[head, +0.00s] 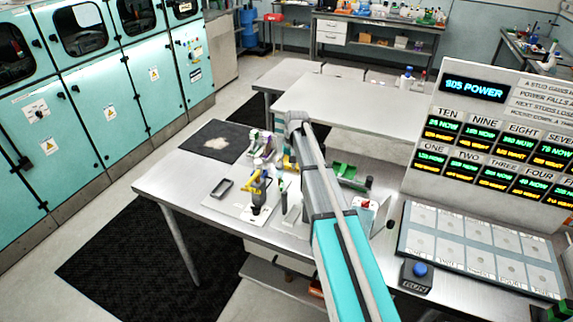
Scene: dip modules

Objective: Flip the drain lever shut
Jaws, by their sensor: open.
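My arm reaches from the bottom of the head view up over the metal workbench (165,183), with its far joint above the bench middle. Left of the arm, a small fixture with yellow and black parts (257,190) stands on a pale plate.
A black mat (222,130) with a pale patch, a dark tray (222,188) and a green fixture (347,175) lie on the bench. To the right are a power display board (490,125), a panel of pale tiles (480,245) and a blue-button box (418,275). Teal cabinets (100,90) line the left.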

